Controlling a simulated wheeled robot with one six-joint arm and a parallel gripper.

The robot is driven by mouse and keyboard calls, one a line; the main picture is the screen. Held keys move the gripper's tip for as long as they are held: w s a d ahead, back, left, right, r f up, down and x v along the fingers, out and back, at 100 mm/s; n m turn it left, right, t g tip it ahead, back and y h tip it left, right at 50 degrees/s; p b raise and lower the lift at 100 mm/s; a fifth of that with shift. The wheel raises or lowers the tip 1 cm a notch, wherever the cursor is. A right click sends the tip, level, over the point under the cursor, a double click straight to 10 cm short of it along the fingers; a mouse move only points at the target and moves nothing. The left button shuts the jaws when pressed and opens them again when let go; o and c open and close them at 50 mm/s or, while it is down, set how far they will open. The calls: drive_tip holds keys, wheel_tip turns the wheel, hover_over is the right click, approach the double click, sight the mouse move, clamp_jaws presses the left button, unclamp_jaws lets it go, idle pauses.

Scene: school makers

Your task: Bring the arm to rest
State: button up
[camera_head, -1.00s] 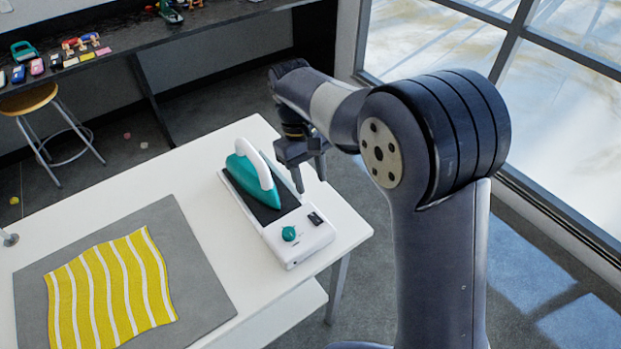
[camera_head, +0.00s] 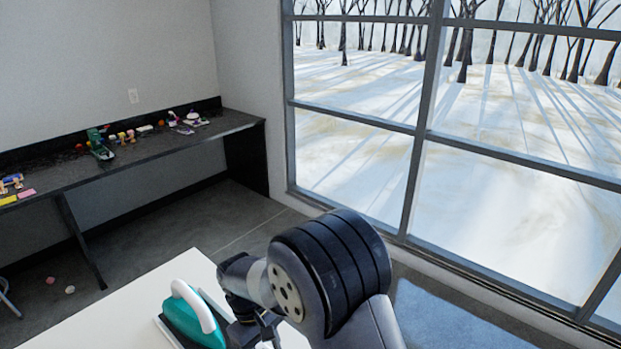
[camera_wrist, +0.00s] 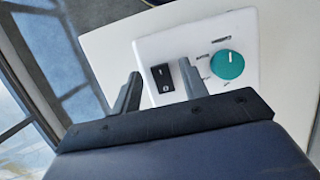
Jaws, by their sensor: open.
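My gripper (camera_wrist: 159,82) is open and empty, with its two dark fingers apart above the white iron station (camera_wrist: 240,42). In the wrist view a black switch (camera_wrist: 161,78) shows between the fingers, and a teal knob (camera_wrist: 227,64) is right of them. In the head view my gripper (camera_head: 268,332) is at the bottom edge, partly cut off, just right of the teal iron (camera_head: 184,322) with its white handle. The iron rests on its station on the white table (camera_head: 125,305). I cannot tell the exact gap between fingers and station.
A dark bench (camera_head: 150,147) with several small toys and tools runs along the back wall. A large window (camera_head: 440,120) fills the right side. Small bits lie on the floor (camera_head: 130,240) between bench and table. A stool leg shows at the far left edge.

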drive_tip(key=shift+f+b, duration=0.2)
drive_tip(key=shift+b, duration=0.35)
drive_tip(key=shift+d+r+t+y+b, duration=0.1)
drive_tip(key=shift+d+t+y+b, duration=0.05)
drive_tip(key=shift+t+y+b, duration=0.25)
drive_tip(key=shift+r+p, duration=0.15)
drive_tip(key=shift+p, duration=0.2)
